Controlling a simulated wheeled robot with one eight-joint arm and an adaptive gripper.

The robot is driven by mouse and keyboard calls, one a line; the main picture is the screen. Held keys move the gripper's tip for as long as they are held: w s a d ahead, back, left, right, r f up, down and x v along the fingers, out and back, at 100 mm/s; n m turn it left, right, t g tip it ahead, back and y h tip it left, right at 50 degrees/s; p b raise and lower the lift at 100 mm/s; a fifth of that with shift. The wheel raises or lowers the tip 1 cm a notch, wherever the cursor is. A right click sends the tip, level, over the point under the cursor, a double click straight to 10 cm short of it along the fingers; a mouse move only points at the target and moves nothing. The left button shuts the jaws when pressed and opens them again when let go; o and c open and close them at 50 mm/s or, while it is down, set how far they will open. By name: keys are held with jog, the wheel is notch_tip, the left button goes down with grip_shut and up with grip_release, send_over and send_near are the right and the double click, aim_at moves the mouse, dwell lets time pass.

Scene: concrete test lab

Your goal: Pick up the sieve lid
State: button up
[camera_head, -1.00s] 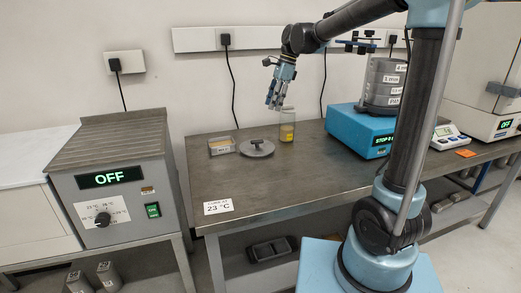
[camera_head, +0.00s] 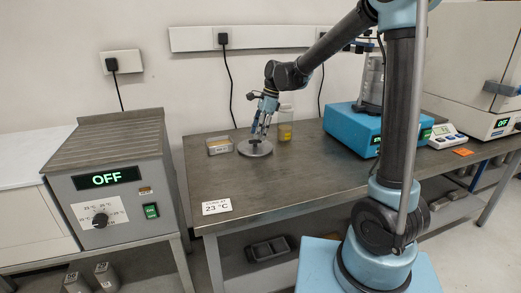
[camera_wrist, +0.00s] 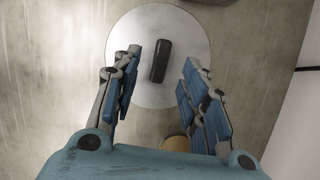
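The sieve lid (camera_head: 246,149) is a flat grey disc lying on the metal table. In the wrist view the lid (camera_wrist: 140,30) shows as a pale disc with a dark bar-shaped handle (camera_wrist: 160,61) at its middle. My gripper (camera_head: 258,138) is low over the lid in the head view and partly hides its handle. In the wrist view my gripper (camera_wrist: 161,80) is open, with one blue-padded finger on each side of the handle and a gap to both. Contact with the lid cannot be told.
A jar with yellow contents (camera_head: 285,128) stands close behind and right of the lid. A small clear box (camera_head: 219,146) sits to its left. A blue sieve shaker (camera_head: 350,124) stands further right.

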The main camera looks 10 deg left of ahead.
aim_at(255, 145)
jog(key=shift+x, duration=1.75)
jog(key=shift+a+r, duration=0.1)
grip_shut()
